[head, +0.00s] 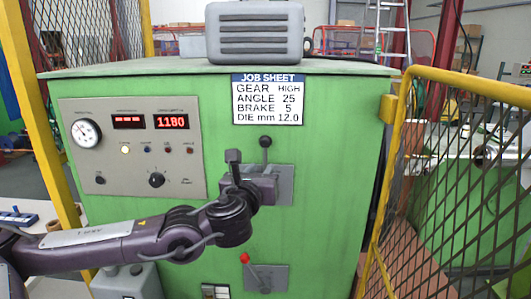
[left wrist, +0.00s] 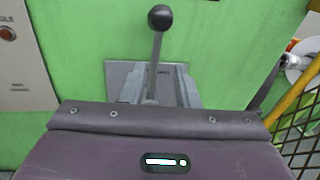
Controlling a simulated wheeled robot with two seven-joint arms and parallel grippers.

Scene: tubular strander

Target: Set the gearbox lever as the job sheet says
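The job sheet (head: 268,99) on the green machine reads GEAR HIGH, ANGLE 25, BRAKE 5, DIE mm 12.0. Below it a lever with a black knob (head: 265,142) stands upright on a grey plate (head: 285,190). The left wrist view shows the knob (left wrist: 160,18) and its thin stem, leaning slightly right; the stem's foot is hidden behind my gripper body. My left gripper (head: 245,172) is in front of the plate, below and left of the knob. Its fingers are dark and overlap the plate, so their gap and any contact with the stem do not show. My right gripper is out of view.
A red-knobbed lever (head: 245,259) sits on a lower plate. A control panel (head: 130,150) with a gauge and red displays is at left. A yellow mesh guard (head: 455,180) stands at right, and a yellow post (head: 45,130) at left.

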